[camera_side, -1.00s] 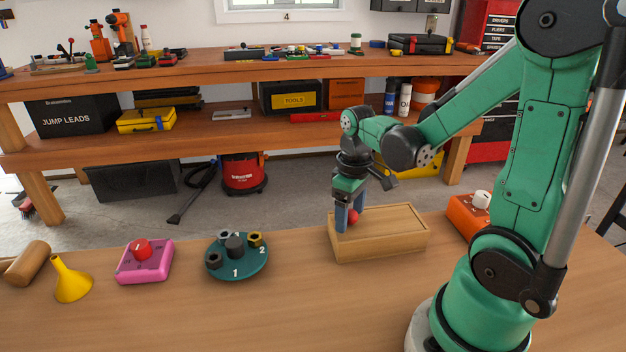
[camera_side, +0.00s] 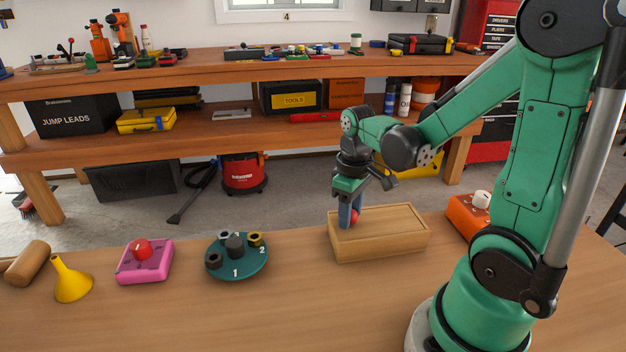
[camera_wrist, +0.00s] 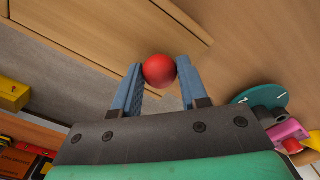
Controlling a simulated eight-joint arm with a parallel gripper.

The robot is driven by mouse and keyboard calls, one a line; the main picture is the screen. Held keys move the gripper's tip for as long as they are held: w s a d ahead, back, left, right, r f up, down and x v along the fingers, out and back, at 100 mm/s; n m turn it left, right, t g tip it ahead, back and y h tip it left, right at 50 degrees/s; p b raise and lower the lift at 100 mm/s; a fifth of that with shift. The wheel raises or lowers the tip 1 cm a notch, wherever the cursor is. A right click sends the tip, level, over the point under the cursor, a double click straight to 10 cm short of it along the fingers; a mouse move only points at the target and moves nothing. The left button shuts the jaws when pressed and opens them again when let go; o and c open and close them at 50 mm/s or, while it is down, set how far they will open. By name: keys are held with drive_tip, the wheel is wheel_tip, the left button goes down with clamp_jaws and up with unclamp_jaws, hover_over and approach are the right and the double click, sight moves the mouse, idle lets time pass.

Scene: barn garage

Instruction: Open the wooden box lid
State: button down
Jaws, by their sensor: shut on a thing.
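The wooden box (camera_side: 385,246) stands on the bench left of my base, its lid (camera_side: 390,219) lying flat on top and shut. A red ball-shaped knob (camera_side: 356,216) is at the lid's left end. My gripper (camera_side: 350,217) points down over that end, its blue fingers closed around the knob. In the wrist view the red knob (camera_wrist: 159,71) sits between the two blue fingertips of my gripper (camera_wrist: 160,76), and the box (camera_wrist: 125,32) shows behind it. The knob's underside is hidden.
Left of the box are a teal disc with several nuts (camera_side: 237,264), a pink box with a red knob (camera_side: 145,262), a yellow funnel (camera_side: 71,282) and a wooden cylinder (camera_side: 27,263). An orange box (camera_side: 467,216) stands to the right.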

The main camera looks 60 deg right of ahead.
drive_tip(key=shift+a, duration=0.1)
idle(0.7)
drive_tip(key=w+a, duration=0.8)
drive_tip(key=shift+w+a, duration=0.1)
drive_tip(key=shift+w, duration=0.15)
drive_tip(key=shift+c, duration=2.4)
unclamp_jaws()
wheel_tip(320, 180, up, 6)
drive_tip(key=shift+f, duration=0.15)
